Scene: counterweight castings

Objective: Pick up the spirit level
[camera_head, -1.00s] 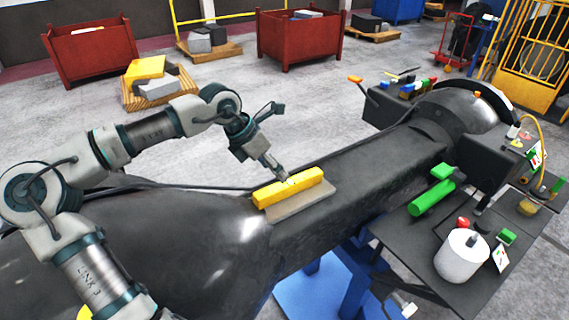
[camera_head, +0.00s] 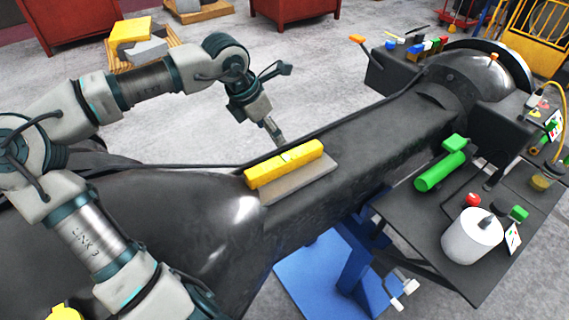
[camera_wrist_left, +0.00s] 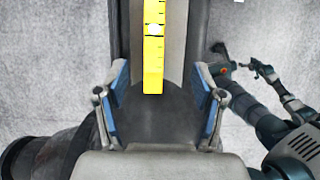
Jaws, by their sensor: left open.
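The spirit level (camera_head: 285,164) is a yellow bar lying along a grey flat pad on top of the dark casting. In the left wrist view it shows as a yellow strip (camera_wrist_left: 153,55) with a pale round spot, its near end reaching down between my fingers in the picture. My left gripper (camera_head: 276,138) is over the far side of the level in the head view, apart from it as far as I can tell. In the wrist view its blue-padded fingers (camera_wrist_left: 163,98) are spread and empty. An arm with a small end (camera_wrist_left: 258,72) shows at the right there; its finger state is unclear.
The dark casting (camera_head: 370,145) runs to the upper right. A side table (camera_head: 400,225) holds a green cylinder (camera_head: 440,171) and a white cylinder (camera_head: 471,237). A blue stand (camera_head: 325,280) is below. Open floor (camera_head: 320,75) lies behind the casting.

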